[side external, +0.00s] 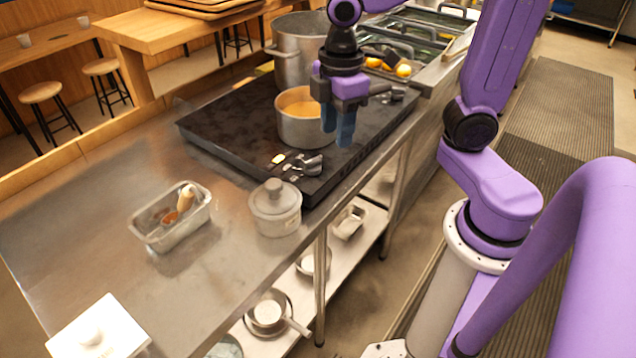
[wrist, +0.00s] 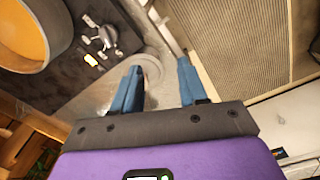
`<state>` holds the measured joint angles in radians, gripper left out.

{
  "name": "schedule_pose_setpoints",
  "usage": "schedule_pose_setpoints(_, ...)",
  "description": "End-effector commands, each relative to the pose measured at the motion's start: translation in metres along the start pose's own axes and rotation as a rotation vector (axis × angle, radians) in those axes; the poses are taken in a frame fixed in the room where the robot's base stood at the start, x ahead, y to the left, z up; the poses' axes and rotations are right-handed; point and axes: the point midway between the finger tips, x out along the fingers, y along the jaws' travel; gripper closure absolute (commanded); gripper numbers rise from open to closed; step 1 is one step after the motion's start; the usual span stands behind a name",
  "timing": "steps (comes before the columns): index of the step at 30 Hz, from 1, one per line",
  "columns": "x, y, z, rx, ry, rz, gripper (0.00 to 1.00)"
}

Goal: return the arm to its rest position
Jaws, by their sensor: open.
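My gripper (side external: 338,128) has blue fingers and hangs pointing down just in front of the pot of orange-brown liquid, near the front edge of the black cooktop. In the wrist view its two fingers (wrist: 158,88) are spread apart with nothing between them. The pot (side external: 303,128) stands on the cooktop (side external: 232,128); it also shows at the upper left of the wrist view (wrist: 40,62). My purple arm spans the right side of the side view.
A lidded grey pot (side external: 275,212) stands on the steel counter (side external: 60,225) by the cooktop. A metal tray (side external: 160,238) holds a wooden-handled tool. A tall pot (side external: 298,65) stands behind. A white box (side external: 98,335) is at the near left. The floor right of the counter is open.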

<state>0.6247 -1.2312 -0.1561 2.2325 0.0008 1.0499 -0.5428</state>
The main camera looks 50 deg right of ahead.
Motion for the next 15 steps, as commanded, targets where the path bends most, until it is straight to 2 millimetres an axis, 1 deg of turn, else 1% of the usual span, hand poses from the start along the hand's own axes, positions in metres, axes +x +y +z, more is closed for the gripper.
schedule_pose_setpoints(1, 0.003, -0.013, 0.003, -0.003, 0.0, -0.001, 0.57)
schedule_pose_setpoints(5, 0.01, -0.042, 0.012, 0.01, 0.004, -0.001, 0.57)
schedule_pose_setpoints(9, 0.018, -0.072, 0.025, 0.021, 0.009, -0.002, 0.57)
schedule_pose_setpoints(12, 0.024, -0.091, 0.035, 0.031, 0.011, -0.004, 0.57)
schedule_pose_setpoints(15, 0.028, -0.106, 0.044, 0.039, 0.015, -0.005, 0.57)
